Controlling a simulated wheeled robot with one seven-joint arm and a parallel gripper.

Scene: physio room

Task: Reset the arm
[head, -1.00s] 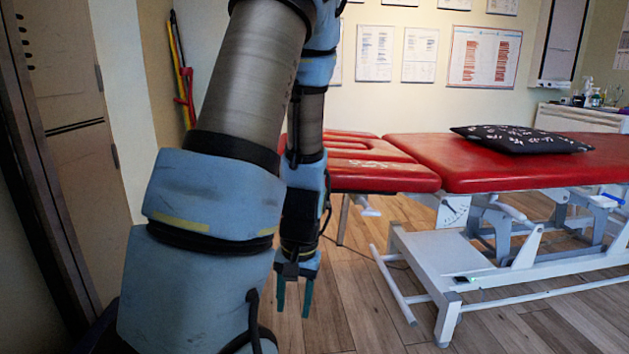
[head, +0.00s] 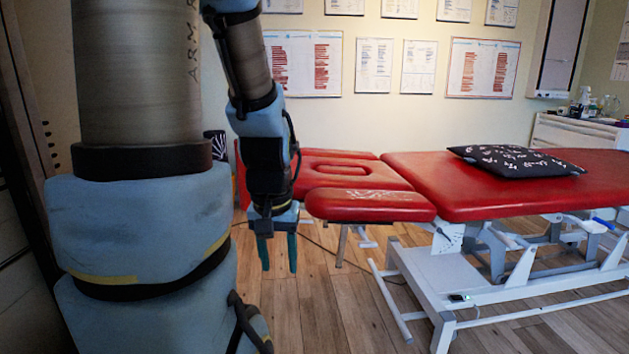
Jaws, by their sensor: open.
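My arm, blue and grey, fills the left of the head view. My gripper (head: 278,265) hangs at its end with two teal fingers pointing down, spread apart with floor showing between them. It is open and empty. It hangs in front of the left end of the red treatment table (head: 440,180), appearing just left of the headrest section (head: 370,206). I cannot tell the exact distance between them.
A black patterned pillow (head: 515,160) lies on the table. The table's white frame (head: 440,282) stands on the wooden floor (head: 315,310). A white cabinet (head: 575,135) with bottles is at the back right. Posters (head: 302,63) hang on the wall. Floor below my gripper looks clear.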

